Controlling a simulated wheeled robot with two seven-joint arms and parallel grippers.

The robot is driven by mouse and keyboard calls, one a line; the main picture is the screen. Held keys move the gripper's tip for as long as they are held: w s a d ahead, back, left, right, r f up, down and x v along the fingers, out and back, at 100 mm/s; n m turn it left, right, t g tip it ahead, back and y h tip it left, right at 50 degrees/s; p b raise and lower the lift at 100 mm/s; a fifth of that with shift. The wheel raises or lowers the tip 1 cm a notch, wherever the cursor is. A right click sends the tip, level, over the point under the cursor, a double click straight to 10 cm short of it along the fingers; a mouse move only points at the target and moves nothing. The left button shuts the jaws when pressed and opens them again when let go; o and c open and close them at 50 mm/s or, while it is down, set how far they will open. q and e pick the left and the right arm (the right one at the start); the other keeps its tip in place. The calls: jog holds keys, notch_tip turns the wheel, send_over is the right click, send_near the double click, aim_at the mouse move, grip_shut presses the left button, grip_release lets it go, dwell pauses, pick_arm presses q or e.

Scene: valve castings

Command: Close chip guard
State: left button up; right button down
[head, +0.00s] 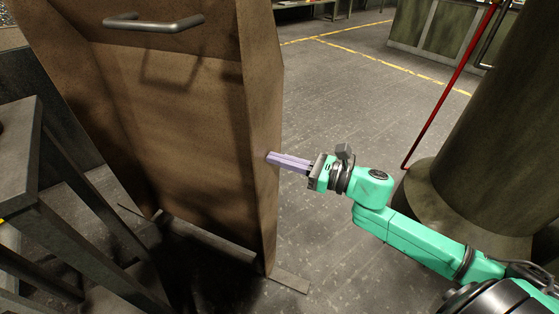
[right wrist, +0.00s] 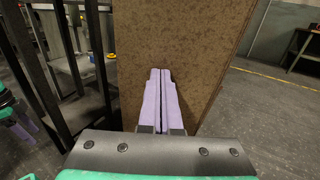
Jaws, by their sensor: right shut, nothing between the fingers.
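The chip guard seems to be the tall brown panel (head: 175,110), which stands upright with a bent side edge and a grey bar handle (head: 153,24) near its top. It also fills the middle of the right wrist view (right wrist: 190,50). My right gripper (head: 270,157), with purple fingers, is shut and empty. Its fingertips are at the panel's right side edge, touching or very close; I cannot tell which. It also shows in the right wrist view (right wrist: 160,72). My left gripper is not clearly seen in the head view.
A dark metal frame table (head: 60,215) stands at the left, close to the panel. A large dark green column (head: 490,120) on a round base and a red pole (head: 450,85) stand at the right. The grey floor (head: 345,100) between panel and column is clear.

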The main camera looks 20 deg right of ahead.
jog(key=shift+w+a, duration=0.1)
dwell(0.3)
pick_arm(q)
jog(key=w+d+f+t+h+b, duration=0.4)
jog(key=w+d+t+b, duration=0.2)
jog(key=d, duration=0.4)
jog(key=shift+w+d+f+m+t+h+b, duration=0.15)
jog(key=shift+w+d+m+t+h+b, duration=0.15)
jog(key=shift+w+d+t+h+b, duration=0.15)
pick_arm(e)
jog(key=x, duration=2.9)
jog(key=shift+r, duration=0.2)
pick_arm(q)
jog(key=shift+s, duration=0.1)
pick_arm(e)
jog(key=shift+w+a+r, duration=0.1)
